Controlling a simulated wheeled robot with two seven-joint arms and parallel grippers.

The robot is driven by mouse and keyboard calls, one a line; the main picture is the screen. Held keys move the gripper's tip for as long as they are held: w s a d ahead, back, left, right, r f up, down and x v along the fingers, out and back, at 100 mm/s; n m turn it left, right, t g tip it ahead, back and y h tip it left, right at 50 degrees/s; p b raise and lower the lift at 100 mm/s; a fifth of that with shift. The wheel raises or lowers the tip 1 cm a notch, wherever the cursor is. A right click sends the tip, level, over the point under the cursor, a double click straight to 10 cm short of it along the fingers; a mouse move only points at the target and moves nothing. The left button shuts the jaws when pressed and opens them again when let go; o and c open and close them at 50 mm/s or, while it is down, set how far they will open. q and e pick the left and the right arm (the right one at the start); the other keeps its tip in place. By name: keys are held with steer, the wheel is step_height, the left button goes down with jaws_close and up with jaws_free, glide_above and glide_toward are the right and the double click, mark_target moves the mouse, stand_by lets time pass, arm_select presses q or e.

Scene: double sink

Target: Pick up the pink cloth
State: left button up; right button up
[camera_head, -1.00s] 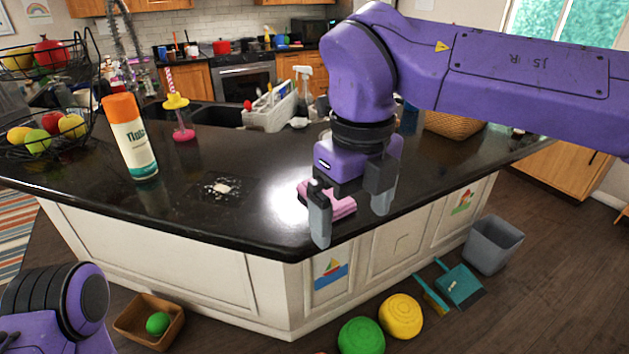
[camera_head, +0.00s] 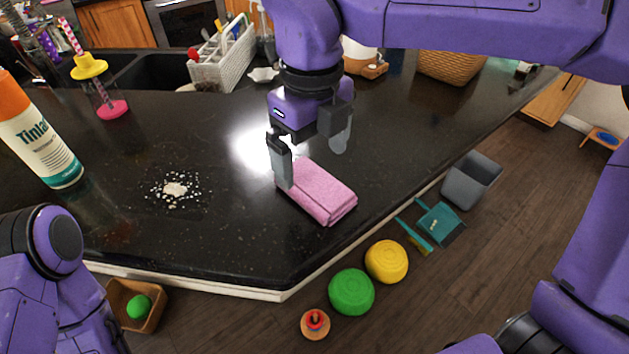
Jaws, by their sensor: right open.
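The pink cloth (camera_head: 322,192) lies folded on the black countertop close to its front edge. My right gripper (camera_head: 312,160) is open just behind the cloth. Its left finger overlaps the cloth's back left end in the picture, and its right finger hangs behind the cloth's back right side. I cannot tell whether either finger touches the cloth. My left arm (camera_head: 45,265) shows at the lower left; its gripper is out of view.
A spray can (camera_head: 40,145) stands on the counter at the left, with a white spill (camera_head: 175,189) near it. A white caddy (camera_head: 224,62) stands beside the sink. Green (camera_head: 351,291) and yellow (camera_head: 386,261) round things, a dustpan (camera_head: 438,222) and a grey bin (camera_head: 470,180) are on the floor.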

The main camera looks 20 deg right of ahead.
mark_target(313, 181)
steer(key=shift+s+f, duration=0.1)
steer(key=shift+f, duration=0.35)
steer(key=f, duration=0.1)
steer(key=w+f+p, duration=0.1)
steer(key=f, duration=0.2)
steer(key=shift+w+d+f, duration=0.2)
steer(key=shift+w+f, duration=0.15)
steer(key=shift+w, duration=0.05)
steer(key=shift+f, duration=0.3)
steer(key=shift+s+r, duration=0.1)
steer(key=shift+s, duration=0.25)
steer(key=shift+w, duration=0.15)
steer(key=c, duration=1.1)
